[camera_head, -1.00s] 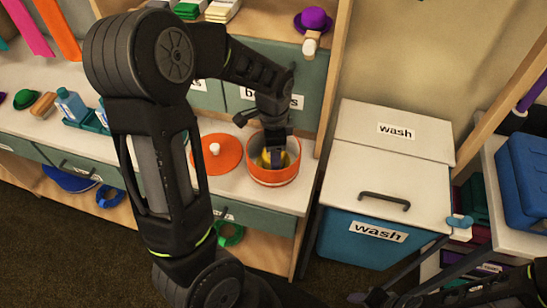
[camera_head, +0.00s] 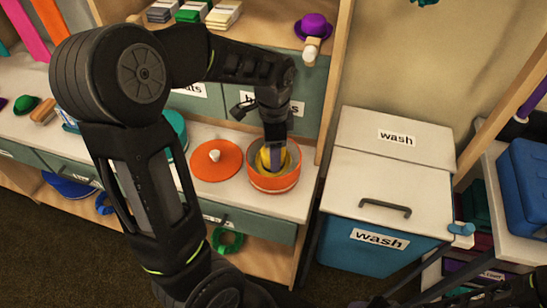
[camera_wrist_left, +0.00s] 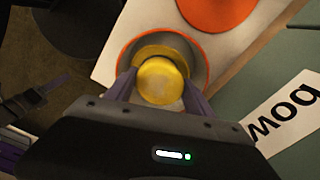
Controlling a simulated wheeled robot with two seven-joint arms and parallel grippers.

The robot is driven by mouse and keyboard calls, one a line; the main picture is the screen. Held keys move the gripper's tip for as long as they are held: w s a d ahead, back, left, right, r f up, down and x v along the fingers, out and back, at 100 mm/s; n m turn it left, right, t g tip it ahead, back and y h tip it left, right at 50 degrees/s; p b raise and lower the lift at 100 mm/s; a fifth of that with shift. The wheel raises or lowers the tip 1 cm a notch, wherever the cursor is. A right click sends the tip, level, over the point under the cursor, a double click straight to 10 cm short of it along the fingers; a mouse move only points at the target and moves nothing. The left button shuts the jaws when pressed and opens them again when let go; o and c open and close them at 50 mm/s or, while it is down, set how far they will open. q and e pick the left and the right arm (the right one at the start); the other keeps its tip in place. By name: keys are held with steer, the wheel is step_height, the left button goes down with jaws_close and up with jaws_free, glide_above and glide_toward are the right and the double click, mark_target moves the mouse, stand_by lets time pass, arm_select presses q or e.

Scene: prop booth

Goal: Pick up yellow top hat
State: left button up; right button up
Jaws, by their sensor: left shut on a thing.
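The yellow top hat (camera_head: 268,157) is in the orange round box (camera_head: 274,182), which stands open on the white counter. My left gripper (camera_head: 274,152) reaches down into the box and is shut on the hat. In the left wrist view, the hat (camera_wrist_left: 162,80) sits between the two purple-grey fingers of my left gripper (camera_wrist_left: 160,88), with the orange rim around it. Whether the hat touches the box floor cannot be told. My right gripper cannot be made out; only part of my right arm shows at the lower right.
The orange lid (camera_head: 217,161) lies on the counter left of the box. A wash bin (camera_head: 372,236) with a white lid stands to the right. A purple hat (camera_head: 314,26) sits on the upper shelf. A green hat (camera_head: 25,104) lies on the counter at left.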

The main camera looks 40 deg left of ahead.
arm_select(q)
step_height(320, 180, up, 7)
steer(key=shift+f, duration=0.15)
steer(key=s+d+b, duration=0.2)
steer(key=s+d, duration=0.1)
steer(key=s, duration=0.6)
steer(key=s+d+b, duration=0.1)
steer(key=s+d, duration=0.2)
steer(key=s, duration=0.6)
steer(key=shift+s+d+b, duration=0.2)
steer(key=shift+s+b, duration=0.05)
steer(key=shift+b, duration=0.15)
arm_select(e)
step_height(320, 180, down, 4)
steer(key=shift+r, duration=0.1)
